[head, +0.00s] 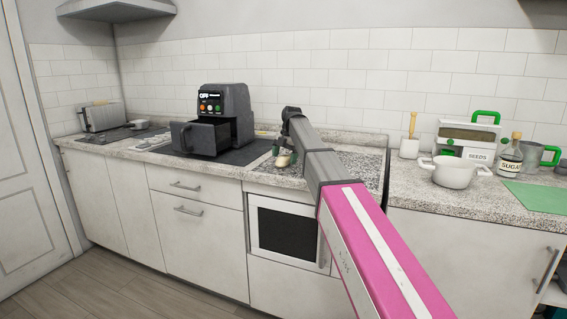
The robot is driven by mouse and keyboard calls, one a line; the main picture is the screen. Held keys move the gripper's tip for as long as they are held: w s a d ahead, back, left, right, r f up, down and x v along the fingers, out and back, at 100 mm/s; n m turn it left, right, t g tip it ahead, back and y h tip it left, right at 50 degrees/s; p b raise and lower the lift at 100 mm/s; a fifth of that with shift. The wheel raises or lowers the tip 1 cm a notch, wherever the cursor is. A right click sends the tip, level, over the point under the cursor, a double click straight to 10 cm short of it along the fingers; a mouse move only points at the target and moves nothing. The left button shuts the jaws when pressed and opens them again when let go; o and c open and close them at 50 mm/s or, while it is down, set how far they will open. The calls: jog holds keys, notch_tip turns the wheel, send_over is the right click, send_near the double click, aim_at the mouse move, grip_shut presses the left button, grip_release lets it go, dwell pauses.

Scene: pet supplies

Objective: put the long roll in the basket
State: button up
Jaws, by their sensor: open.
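A small beige-tan roll (284,161) shows on the counter just below and between my gripper's fingers, near the dark hob area. My gripper (285,154) is open and reaches down around or right above the roll; its fingers partly hide the roll, and I cannot tell whether they touch it. The dark basket (199,137) is a drawer pulled out of the black air fryer (237,112), to the left of my gripper. The air fryer's display reads OFF. The inside of the basket is mostly hidden from this view.
A toaster (102,116) stands at the far left. My arm crosses the counter's middle.

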jog(key=shift+a+f, duration=0.1)
jog(key=shift+f, duration=0.5)
jog(key=c, duration=1.1)
jog(key=shift+r, duration=0.15)
